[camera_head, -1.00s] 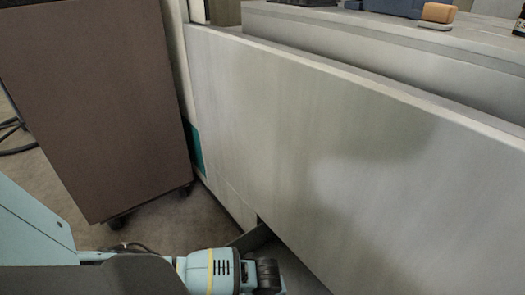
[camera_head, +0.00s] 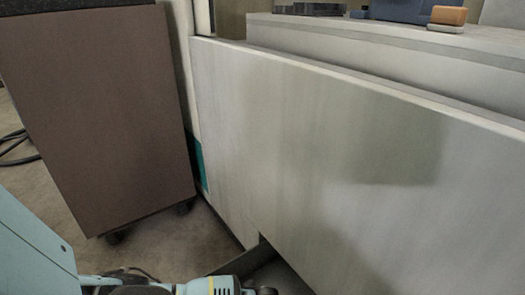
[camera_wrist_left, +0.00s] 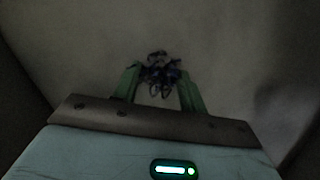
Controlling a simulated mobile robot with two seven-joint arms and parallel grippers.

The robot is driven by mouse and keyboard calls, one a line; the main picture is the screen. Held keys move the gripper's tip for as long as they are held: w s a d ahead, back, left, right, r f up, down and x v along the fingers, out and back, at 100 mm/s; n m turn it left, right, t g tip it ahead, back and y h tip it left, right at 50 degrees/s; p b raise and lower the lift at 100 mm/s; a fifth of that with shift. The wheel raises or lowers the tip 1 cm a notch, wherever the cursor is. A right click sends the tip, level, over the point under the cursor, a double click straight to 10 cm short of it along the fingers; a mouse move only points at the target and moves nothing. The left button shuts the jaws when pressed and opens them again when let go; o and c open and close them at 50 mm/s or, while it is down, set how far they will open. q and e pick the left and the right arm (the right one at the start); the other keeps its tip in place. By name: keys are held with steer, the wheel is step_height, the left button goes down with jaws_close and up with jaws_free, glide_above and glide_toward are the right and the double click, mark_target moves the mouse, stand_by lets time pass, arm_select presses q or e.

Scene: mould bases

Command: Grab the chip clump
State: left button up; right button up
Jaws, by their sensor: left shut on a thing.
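The chip clump (camera_wrist_left: 160,72) is a small tangle of dark, bluish curled strands in the left wrist view. My left gripper (camera_wrist_left: 158,80) has its two green fingers shut on the clump, which sticks out past the fingertips. In the head view only part of my left arm shows at the bottom, at the low opening under the pale machine panel; the fingers and the clump are hidden there. My right gripper is in neither view.
A large pale machine panel (camera_head: 330,160) fills the right, with a dark low opening (camera_head: 262,258) at its foot. A brown cabinet on casters (camera_head: 95,120) stands at the left. An orange-handled object (camera_head: 449,16) lies on the ledge above. Bare floor (camera_head: 165,240) shows between cabinet and machine.

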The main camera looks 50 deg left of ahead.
arm_select(q)
steer(key=shift+c, duration=0.6)
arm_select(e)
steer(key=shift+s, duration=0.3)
